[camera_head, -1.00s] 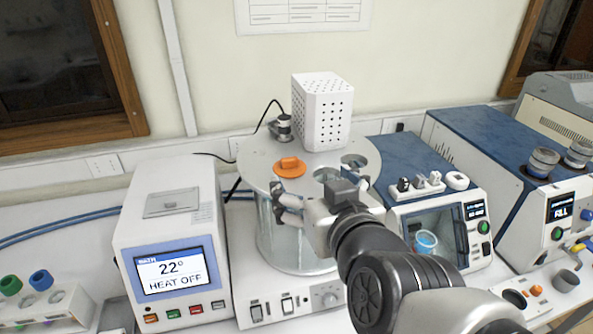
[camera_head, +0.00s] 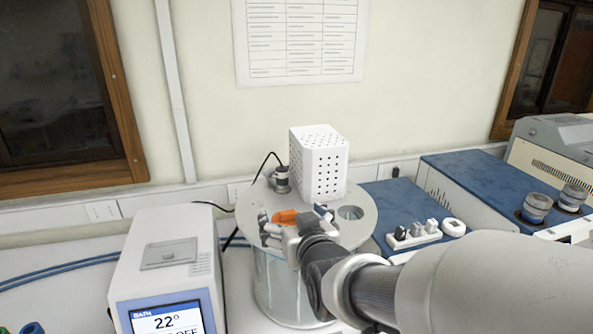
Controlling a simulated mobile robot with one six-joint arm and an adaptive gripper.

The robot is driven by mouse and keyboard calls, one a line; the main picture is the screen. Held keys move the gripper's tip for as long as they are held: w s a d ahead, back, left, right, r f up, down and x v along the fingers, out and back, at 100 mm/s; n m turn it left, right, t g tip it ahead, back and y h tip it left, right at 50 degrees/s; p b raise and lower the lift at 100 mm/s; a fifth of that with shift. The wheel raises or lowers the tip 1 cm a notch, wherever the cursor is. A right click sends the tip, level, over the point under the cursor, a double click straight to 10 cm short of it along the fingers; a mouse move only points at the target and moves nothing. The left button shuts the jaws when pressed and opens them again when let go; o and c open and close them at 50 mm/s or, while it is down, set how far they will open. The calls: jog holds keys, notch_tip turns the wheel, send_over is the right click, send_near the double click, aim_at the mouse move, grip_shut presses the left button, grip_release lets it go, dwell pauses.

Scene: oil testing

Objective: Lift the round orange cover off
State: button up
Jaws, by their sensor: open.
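The round orange cover (camera_head: 284,216) sits on the grey round lid (camera_head: 250,197) of the glass bath vessel (camera_head: 275,280). Only part of the cover shows, as my gripper stands in front of it. My gripper (camera_head: 296,215) is open at the lid, with one finger to the left of the cover and one to its right. I cannot tell whether the fingers touch the cover. My arm comes in from the lower right and hides the lid's front right.
A white perforated box (camera_head: 318,165) stands on the lid behind the cover, with a small metal fitting (camera_head: 282,180) to its left. An open hole (camera_head: 351,212) is at the right. The white bath controller (camera_head: 165,260) stands left, a blue-topped device (camera_head: 405,205) right.

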aim_at(288, 212)
jog(key=x, duration=0.4)
jog(key=shift+w+f, duration=0.1)
jog(key=shift+f, duration=0.05)
jog(key=shift+c, duration=0.5)
jog(key=c, duration=1)
